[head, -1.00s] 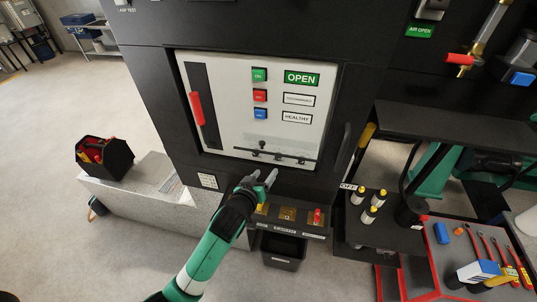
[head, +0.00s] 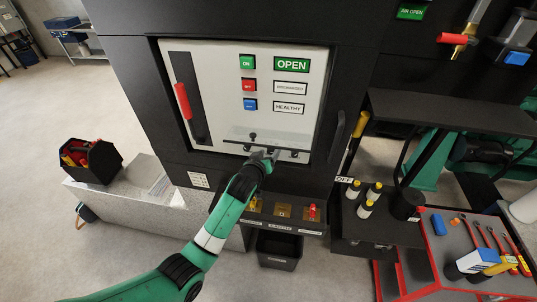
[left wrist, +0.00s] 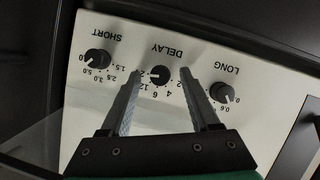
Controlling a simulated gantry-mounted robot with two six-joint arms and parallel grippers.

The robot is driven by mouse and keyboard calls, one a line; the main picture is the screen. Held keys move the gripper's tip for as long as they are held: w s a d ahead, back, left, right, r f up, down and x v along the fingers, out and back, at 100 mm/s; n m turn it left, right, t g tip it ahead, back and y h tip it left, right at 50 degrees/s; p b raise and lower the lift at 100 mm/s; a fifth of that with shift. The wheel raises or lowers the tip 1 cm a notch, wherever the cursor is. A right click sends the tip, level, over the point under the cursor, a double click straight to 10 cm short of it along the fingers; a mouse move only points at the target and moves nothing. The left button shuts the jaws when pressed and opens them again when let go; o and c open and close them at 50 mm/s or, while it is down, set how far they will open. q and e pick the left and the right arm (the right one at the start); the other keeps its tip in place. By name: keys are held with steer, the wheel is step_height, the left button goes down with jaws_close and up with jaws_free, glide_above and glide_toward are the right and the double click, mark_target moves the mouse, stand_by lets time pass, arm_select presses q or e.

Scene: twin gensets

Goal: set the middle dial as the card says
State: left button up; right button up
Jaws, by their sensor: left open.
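The middle dial (left wrist: 160,75), a black knob labelled DELAY, shows upside down in the left wrist view. Similar knobs labelled SHORT (left wrist: 97,59) and LONG (left wrist: 221,92) flank it on the white panel (left wrist: 118,27). My left gripper (left wrist: 162,74) is open, its fingers on either side of the middle dial; I cannot tell whether they touch it. In the head view the left gripper (head: 270,154) hides much of the dial row. A small white card (head: 199,180) is on the cabinet below left, its print unreadable. My right gripper is not in view.
A clear flap (head: 240,133) sticks out above the dials. A red-handled lever (head: 182,101) stands at the panel's left. Below is a ledge with a red switch (head: 312,212). A door handle (head: 336,137) and tool cart (head: 440,250) lie to the right.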

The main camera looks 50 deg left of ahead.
arm_select(q)
jaws_close()
stand_by(0.6)
steer(key=n+b, duration=0.1)
steer(key=n+t+h+b, duration=0.1)
steer(key=n, duration=0.1)
steer(key=shift+s+a+f+t+b, duration=0.15)
steer(key=shift+f+t+b, duration=0.1)
steer(key=shift+t+b, duration=0.15)
steer(key=shift+n+t+h+b, duration=0.3)
steer(key=shift+n+t+b, duration=0.35)
steer(key=shift+n, duration=0.65)
steer(key=shift+r, duration=0.1)
jaws_free()
